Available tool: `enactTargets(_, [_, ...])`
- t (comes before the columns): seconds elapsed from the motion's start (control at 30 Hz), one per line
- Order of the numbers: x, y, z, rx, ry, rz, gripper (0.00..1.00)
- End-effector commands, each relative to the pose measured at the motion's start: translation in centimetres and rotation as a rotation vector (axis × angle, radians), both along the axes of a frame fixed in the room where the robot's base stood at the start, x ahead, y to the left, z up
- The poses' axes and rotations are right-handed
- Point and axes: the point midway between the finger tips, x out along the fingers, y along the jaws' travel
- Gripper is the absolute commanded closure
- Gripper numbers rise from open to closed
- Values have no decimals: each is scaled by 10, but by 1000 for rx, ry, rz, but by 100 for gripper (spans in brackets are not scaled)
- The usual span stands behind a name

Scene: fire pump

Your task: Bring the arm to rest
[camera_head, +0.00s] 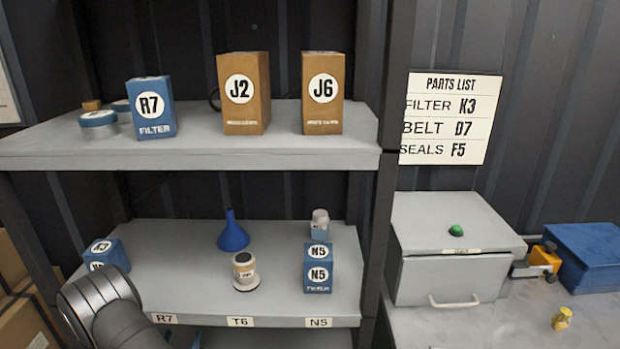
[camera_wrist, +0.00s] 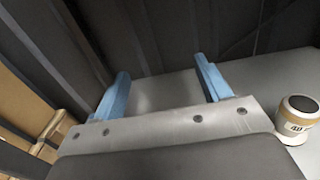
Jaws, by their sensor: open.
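My arm (camera_head: 105,308) shows at the lower left in the head view, in front of the lower shelf. My gripper (camera_wrist: 161,66) shows in the wrist view with its two blue fingers spread apart. Nothing is between the fingers, only bare grey shelf and dark wall beyond them. The fingers cannot be made out in the head view. A blue box (camera_head: 106,252), its label reading like K3, stands at the left of the lower shelf, partly hidden behind my arm.
The lower shelf (camera_head: 185,285) also holds a blue funnel (camera_head: 232,233), a white canister (camera_head: 244,271) and blue N5 boxes (camera_head: 318,268). The canister shows in the wrist view (camera_wrist: 297,118). Boxes stand on the upper shelf (camera_head: 200,150). A grey lidded box (camera_head: 450,270) stands right.

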Motion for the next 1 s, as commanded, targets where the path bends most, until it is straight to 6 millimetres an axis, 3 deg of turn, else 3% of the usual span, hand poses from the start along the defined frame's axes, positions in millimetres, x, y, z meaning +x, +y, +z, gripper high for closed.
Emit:
enactTargets(0.47, [-54, 71, 39, 1, 0, 159, 30])
enactTargets(1.0, [-100, 133, 112, 3, -1, 389, 30])
